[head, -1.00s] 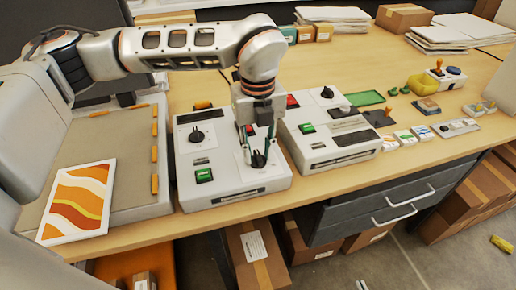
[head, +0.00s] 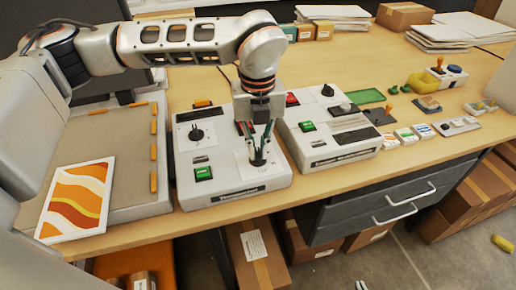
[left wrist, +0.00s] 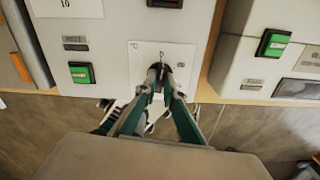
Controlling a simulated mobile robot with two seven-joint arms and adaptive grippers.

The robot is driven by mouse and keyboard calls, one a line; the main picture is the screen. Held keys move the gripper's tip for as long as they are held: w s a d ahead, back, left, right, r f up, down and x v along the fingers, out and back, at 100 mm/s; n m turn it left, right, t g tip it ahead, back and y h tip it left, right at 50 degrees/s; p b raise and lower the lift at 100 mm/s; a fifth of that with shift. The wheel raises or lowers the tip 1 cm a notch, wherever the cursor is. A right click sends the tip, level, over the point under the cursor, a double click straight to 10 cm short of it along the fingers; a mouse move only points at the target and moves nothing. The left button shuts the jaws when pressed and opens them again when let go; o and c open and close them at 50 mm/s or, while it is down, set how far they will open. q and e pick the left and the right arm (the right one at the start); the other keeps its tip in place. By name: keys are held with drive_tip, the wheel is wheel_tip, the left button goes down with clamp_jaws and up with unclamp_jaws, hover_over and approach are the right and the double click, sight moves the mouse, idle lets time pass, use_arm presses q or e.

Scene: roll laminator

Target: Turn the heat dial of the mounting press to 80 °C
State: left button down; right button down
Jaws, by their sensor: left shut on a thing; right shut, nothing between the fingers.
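The left of two light grey machines (head: 222,192) carries a black dial (head: 257,160) at its front right, on a white scale plate marked °C (left wrist: 143,50). My left gripper (head: 258,155) points down from above and is shut on this dial. In the left wrist view its fingertips (left wrist: 161,72) meet around the dark knob. A small pointer shows just beyond the fingertips; the fingers hide much of the knob, and the scale numbers are too small to read. The tip of my right gripper (head: 360,285) seems to show at the bottom edge, low and away from the machines, shut and empty.
The left machine also has another black dial (head: 196,134) and a green switch (head: 203,173). A second grey machine (head: 322,150) stands close on its right. A board with a wavy orange print (head: 76,200) lies at the left. Small tools and samples lie further right.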

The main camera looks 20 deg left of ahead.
sight(258, 153)
use_arm(q)
drive_tip(key=m, duration=0.5)
drive_tip(key=shift+b, duration=0.4)
drive_tip(key=shift+w+r+m, duration=0.1)
drive_tip(key=shift+m, duration=2.4)
drive_tip(key=c, duration=2.1)
unclamp_jaws()
drive_tip(key=shift+c, duration=0.2)
wheel_tip(258, 153, up, 12)
